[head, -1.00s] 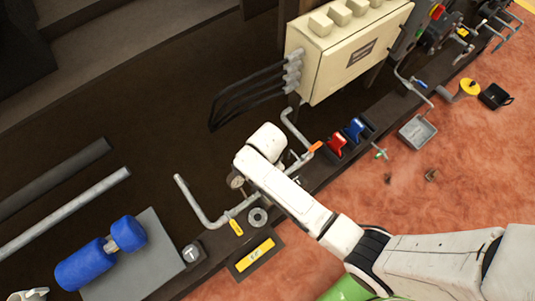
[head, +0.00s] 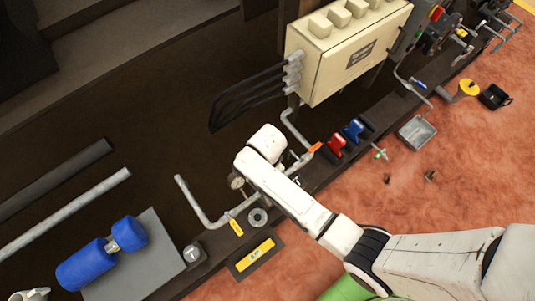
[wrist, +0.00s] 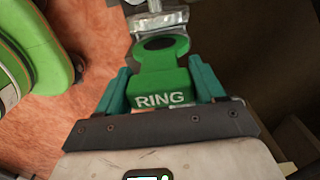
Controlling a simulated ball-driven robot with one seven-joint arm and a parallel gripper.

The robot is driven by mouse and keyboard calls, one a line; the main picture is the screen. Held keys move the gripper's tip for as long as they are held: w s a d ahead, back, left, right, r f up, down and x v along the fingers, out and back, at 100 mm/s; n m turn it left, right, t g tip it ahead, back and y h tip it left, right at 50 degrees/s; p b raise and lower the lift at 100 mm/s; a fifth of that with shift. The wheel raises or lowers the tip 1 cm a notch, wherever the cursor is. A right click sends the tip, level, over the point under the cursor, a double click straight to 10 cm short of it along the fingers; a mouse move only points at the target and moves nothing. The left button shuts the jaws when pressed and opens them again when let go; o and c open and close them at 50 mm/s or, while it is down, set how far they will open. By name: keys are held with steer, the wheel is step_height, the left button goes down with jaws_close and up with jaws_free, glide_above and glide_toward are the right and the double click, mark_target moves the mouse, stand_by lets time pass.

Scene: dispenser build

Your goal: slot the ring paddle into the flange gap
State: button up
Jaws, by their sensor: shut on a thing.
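The ring paddle (wrist: 160,72) is green, with the word RING on its handle and a dark round eye at its far end. My gripper (wrist: 161,74) is shut on its handle with teal fingers on both sides. In the wrist view a silver metal flange piece (wrist: 157,20) lies just beyond the paddle's eye; I cannot tell whether the paddle touches it or enters a gap. In the head view my white arm hides the paddle and gripper.
A cream cabinet (head: 345,50) with black cables stands behind my arm. Red (head: 336,145) and blue (head: 354,130) items sit right of it on the dark ledge.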

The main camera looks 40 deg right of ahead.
steer(key=shift+f+b, duration=2.55)
steer(key=shift+f, duration=1.5)
stand_by(0.4)
steer(key=o, duration=1.5)
steer(key=shift+c, duration=0.2)
steer(key=shift+o, duration=0.2)
steer(key=shift+r+p, duration=4.05)
steer(key=shift+p, duration=0.1)
